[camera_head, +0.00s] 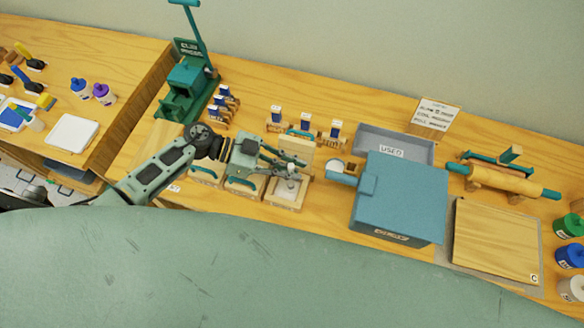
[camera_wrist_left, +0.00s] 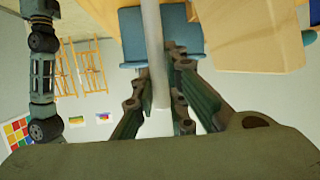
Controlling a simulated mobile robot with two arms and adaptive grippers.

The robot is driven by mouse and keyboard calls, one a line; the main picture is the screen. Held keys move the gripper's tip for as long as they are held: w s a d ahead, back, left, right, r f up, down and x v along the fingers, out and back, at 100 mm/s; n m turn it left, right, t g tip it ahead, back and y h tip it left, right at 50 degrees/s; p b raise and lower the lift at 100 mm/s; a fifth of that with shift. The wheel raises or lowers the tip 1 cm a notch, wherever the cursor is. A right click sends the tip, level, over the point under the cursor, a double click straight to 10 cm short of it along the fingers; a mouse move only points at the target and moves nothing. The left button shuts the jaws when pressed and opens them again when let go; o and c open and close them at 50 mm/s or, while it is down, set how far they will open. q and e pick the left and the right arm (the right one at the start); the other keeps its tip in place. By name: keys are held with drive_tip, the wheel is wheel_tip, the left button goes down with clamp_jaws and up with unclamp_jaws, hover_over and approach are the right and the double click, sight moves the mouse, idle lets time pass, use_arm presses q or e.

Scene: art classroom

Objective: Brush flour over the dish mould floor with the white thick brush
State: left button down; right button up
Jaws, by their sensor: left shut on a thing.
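My left gripper (camera_head: 283,163) reaches in from the left over the moulds. In the left wrist view, its fingers (camera_wrist_left: 165,85) close around a pale upright handle (camera_wrist_left: 153,40), which I take to be the white thick brush. The brush's bristle end is hard to make out. The dish mould (camera_head: 286,196) is a wooden block with a pale round hollow, just below the fingertips in the head view. The gripper partly covers it. I cannot tell whether the bristles touch its floor or whether flour lies there. My right gripper is not in view.
More wooden mould blocks (camera_head: 241,187) stand left of the dish mould. Small labelled holders (camera_head: 276,117) stand behind. A blue box (camera_head: 400,200) is close on the right, with a grey tray (camera_head: 366,139) marked "USED" behind it. A green press (camera_head: 187,85) stands back left.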

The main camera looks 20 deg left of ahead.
use_arm(q)
drive_tip(key=shift+a, duration=1.35)
drive_tip(key=shift+d, duration=0.1)
